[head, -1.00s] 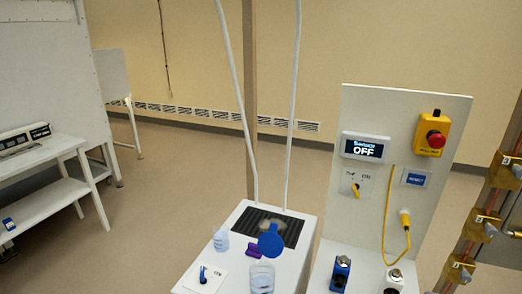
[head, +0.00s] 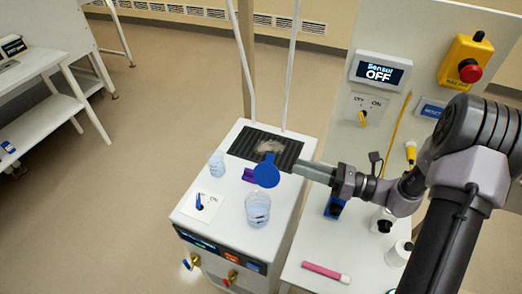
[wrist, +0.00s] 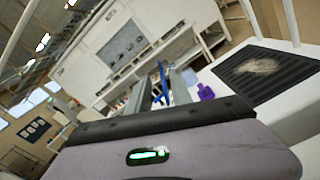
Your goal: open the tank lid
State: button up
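The tank is a white cabinet (head: 205,181) with a dark ribbed panel (head: 287,150) on top. A blue round disc with a small tab (head: 266,173), which may be the lid, stands out above its top. My gripper (head: 300,168) reaches in from the right, its tips close to the disc's right side. In the wrist view, my gripper's two fingers (wrist: 162,78) are apart. A narrow blue piece (wrist: 162,84), probably the disc seen edge-on, shows between them. I cannot tell whether either finger touches it.
Two clear beakers (head: 258,208) (head: 217,163), a purple piece (head: 249,174) and a blue-handled switch (head: 200,202) are on the cabinet top.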

aim_at(267, 171)
jog(key=b+x, duration=0.1)
jog(key=x, duration=1.1)
jog(key=shift+a+b, duration=0.35)
jog(key=shift+b, duration=0.05)
jog(key=shift+w, duration=0.1)
grip_shut()
jog(key=shift+f, duration=0.1)
